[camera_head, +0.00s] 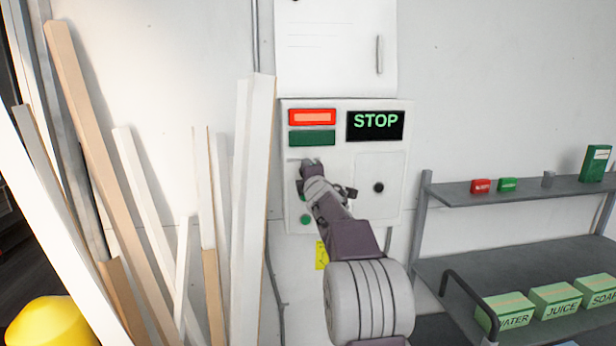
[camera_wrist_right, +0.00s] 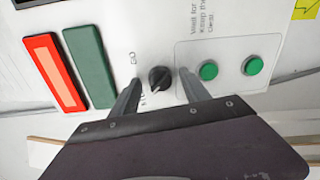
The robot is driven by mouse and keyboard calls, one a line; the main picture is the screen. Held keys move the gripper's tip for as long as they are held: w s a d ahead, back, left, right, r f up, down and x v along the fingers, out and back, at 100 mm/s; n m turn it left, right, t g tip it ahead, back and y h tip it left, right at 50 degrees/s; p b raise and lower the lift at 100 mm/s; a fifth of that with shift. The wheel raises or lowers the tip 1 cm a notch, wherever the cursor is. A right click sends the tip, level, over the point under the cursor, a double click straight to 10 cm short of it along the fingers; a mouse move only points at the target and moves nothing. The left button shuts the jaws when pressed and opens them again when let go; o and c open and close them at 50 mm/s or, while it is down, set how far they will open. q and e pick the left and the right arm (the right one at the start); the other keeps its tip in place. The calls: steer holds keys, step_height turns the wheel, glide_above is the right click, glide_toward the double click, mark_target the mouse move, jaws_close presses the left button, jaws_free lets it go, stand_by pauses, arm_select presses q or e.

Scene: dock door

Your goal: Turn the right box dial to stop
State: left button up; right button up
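A pale control box (camera_head: 400,110) hangs on the wall in the head view. Its display (camera_head: 375,126) reads STOP in green. A small black dial (camera_wrist_right: 160,78) shows in the right wrist view, beside two green buttons; my gripper hides it in the head view. My right gripper (camera_head: 309,166) is at the left part of the box. In the right wrist view its fingers (camera_wrist_right: 159,77) stand apart on either side of the dial, with a gap visible on each side. My left gripper is not in view.
A red lamp (camera_head: 312,117) looks lit above a darker green lamp (camera_head: 312,138). A black round knob (camera_head: 378,187) sits on a panel at the box's right. Tall planks (camera_head: 253,200) lean close left. A metal shelf (camera_head: 515,190) with small boxes stands right.

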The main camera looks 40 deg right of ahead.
steer(key=b+v, duration=0.1)
steer(key=v, duration=0.8)
steer(key=shift+b, duration=0.35)
